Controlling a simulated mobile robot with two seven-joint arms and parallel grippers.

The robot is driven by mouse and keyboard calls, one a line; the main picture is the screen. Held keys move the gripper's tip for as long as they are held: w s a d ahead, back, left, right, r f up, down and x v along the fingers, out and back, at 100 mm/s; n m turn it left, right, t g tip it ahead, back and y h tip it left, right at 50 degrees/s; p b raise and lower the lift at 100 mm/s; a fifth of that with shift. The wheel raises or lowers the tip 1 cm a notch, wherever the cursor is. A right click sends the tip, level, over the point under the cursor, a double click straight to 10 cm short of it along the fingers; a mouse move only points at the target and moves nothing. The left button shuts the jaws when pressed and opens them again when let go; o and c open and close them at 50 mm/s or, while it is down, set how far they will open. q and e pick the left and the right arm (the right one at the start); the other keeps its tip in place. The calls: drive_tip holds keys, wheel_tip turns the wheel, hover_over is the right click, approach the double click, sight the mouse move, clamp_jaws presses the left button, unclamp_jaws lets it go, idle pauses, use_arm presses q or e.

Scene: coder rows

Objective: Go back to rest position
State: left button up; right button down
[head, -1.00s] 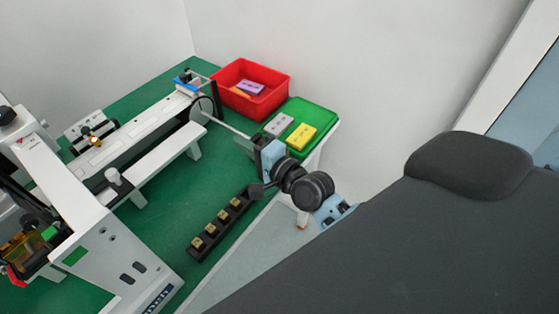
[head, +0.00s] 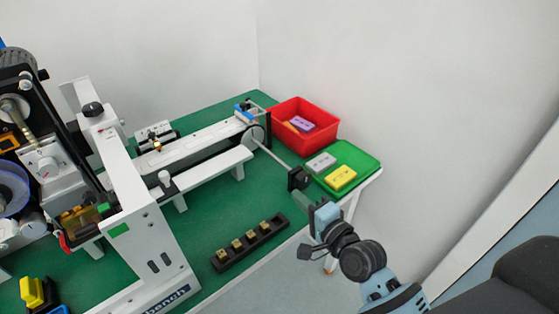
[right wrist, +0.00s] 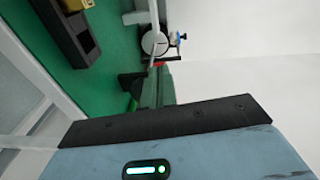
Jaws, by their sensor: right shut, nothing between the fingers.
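My right gripper (head: 304,199) is shut and empty, in front of the table's right front edge in the head view. It lies just below the dark end block of the machine's rod (head: 276,158); I cannot tell whether they touch. In the right wrist view its fingers (right wrist: 157,86) point up the picture, over the green table edge. My left gripper is not in view.
The coder machine (head: 150,245) stands on the green table (head: 205,210). A black holder (head: 222,261) with several small stamps lies near the front edge. A red bin (head: 322,130) and a green tray (head: 364,162) with packs are at right. Floor in front is free.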

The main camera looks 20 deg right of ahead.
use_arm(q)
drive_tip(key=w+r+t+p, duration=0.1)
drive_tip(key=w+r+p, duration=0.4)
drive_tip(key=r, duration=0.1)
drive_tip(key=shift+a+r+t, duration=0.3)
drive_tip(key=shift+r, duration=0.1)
use_arm(e)
drive_tip(key=s+f+n+g, duration=0.2)
drive_tip(key=s+f+n, duration=0.3)
drive_tip(key=s, duration=0.6)
drive_tip(key=s+f+n+g+h, duration=0.1)
drive_tip(key=s+f+n+g, duration=0.2)
drive_tip(key=s, duration=0.8)
drive_tip(key=s+f+n+g+h, duration=0.1)
drive_tip(key=s+f+n+g, duration=0.1)
drive_tip(key=s+f+n, duration=0.5)
drive_tip(key=s+f, duration=0.3)
drive_tip(key=s, duration=0.1)
drive_tip(key=shift+a+n+g, duration=0.15)
drive_tip(key=shift+n+g, duration=0.25)
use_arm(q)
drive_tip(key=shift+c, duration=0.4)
use_arm(e)
drive_tip(key=shift+s+f, duration=0.1)
